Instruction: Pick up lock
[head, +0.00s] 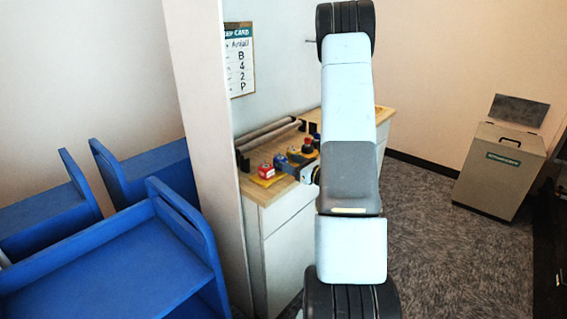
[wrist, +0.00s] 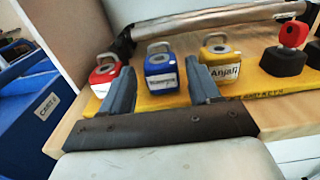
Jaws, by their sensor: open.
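Several padlocks stand in a row on a yellow board (wrist: 154,101) on the wooden counter. In the wrist view they are a red lock (wrist: 104,74), a blue lock (wrist: 161,74) with a white label, and a yellow lock (wrist: 221,68) labelled "Anjali". Their shackles point up. My gripper (wrist: 159,66) is open and empty. Its fingers point at the row, with the blue lock framed between them; I cannot tell the gap in depth. In the head view the red lock (head: 265,171) and blue lock (head: 280,162) show left of my arm, which partly hides the gripper.
A red-topped black item (wrist: 290,48) stands right of the yellow lock. A metal roller (wrist: 215,22) lies behind the row. A wall post (head: 205,130) and blue carts (head: 120,255) are at left. A lidded bin (head: 500,170) stands right, beyond open carpet.

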